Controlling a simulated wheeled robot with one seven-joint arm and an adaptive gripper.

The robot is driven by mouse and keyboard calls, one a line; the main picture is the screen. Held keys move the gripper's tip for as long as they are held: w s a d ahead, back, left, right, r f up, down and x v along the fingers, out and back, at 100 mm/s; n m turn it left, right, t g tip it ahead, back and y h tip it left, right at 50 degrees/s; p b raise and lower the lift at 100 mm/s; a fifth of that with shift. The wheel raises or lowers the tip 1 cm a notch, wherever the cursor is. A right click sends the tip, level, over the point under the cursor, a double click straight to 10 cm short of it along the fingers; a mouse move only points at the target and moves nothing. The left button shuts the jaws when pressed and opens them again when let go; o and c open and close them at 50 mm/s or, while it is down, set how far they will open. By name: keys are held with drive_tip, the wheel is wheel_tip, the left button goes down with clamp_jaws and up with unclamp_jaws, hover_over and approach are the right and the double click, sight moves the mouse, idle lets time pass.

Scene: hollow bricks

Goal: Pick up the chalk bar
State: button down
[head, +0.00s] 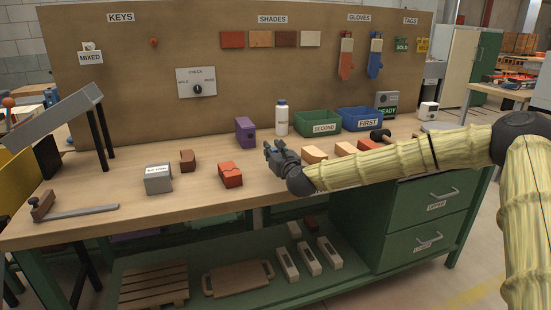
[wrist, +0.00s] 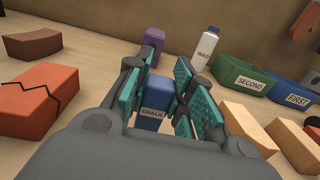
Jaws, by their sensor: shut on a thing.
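The chalk bar (wrist: 154,103) is a blue block with a white label reading CHALK, seen in the wrist view between the teal pads of my gripper (wrist: 160,82). My gripper is shut on it. In the head view my gripper (head: 276,153) is over the middle of the workbench, and I cannot make out the bar there. I cannot tell whether the bar is clear of the bench top.
A cracked red brick (head: 230,175) and a brown brick (head: 188,160) lie to the left. A purple block (head: 245,131), a white bottle (head: 282,118), a green SECOND bin (head: 318,123) and a blue FIRST bin (head: 360,119) stand behind. Orange-toned bricks (head: 314,154) lie to the right.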

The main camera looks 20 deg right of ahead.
drive_tip(key=s+a+r, duration=0.2)
drive_tip(key=s+a, duration=0.9)
drive_tip(key=shift+s+b, duration=0.3)
drive_tip(key=shift+s, duration=0.05)
drive_tip(key=shift+f, duration=0.1)
